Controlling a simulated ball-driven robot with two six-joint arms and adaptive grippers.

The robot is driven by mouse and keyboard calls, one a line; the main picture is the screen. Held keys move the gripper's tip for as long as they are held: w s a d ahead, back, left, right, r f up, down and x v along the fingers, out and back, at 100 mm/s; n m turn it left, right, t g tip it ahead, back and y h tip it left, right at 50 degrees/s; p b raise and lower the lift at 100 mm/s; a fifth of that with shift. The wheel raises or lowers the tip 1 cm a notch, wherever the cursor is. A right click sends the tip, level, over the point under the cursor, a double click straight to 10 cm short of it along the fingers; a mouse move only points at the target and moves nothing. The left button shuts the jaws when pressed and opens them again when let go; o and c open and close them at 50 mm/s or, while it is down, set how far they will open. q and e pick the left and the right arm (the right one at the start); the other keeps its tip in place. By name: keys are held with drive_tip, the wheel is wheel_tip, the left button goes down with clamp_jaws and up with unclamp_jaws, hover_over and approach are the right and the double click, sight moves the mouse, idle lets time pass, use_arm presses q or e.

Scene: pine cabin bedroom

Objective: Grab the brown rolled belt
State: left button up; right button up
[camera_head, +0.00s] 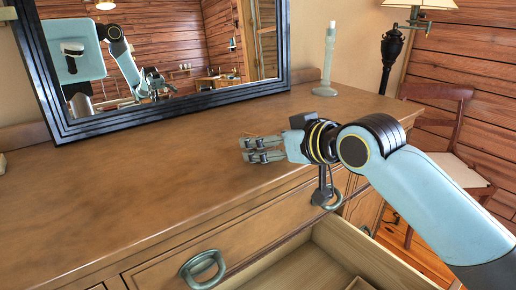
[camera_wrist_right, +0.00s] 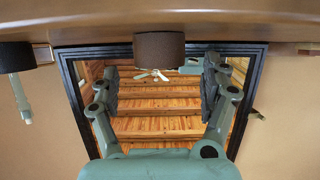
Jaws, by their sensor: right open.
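A dark brown round shape (camera_wrist_right: 160,47), which looks like the rolled belt, shows upside down at the top middle of the right wrist view. It stands at the dresser top, in front of the mirror frame. My right gripper (camera_wrist_right: 160,85) is open and empty, with its two jaws on either side of the view and the brown shape beyond, between their lines. In the head view my right gripper (camera_head: 245,150) is over the dresser top near its front edge. I cannot make out the belt there; the gripper may hide it. My left gripper is not directly in view.
A black-framed mirror (camera_head: 285,45) stands at the back of the dresser (camera_head: 130,185). A drawer (camera_head: 345,245) is open below my right arm.

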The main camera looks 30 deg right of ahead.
drive_tip(key=x, duration=0.3)
drive_tip(key=shift+w+a+f, duration=0.1)
drive_tip(key=shift+w+f, duration=0.1)
drive_tip(key=shift+w, duration=0.15)
drive_tip(key=shift+s, duration=0.1)
drive_tip(key=shift+c, duration=0.3)
drive_tip(key=c, duration=1.3)
use_arm(q)
drive_tip(key=shift+w+f, duration=0.15)
drive_tip(key=shift+w, duration=0.4)
use_arm(e)
drive_tip(key=shift+c, duration=0.4)
use_arm(q)
drive_tip(key=shift+w, duration=0.1)
use_arm(e)
drive_tip(key=shift+r, duration=0.1)
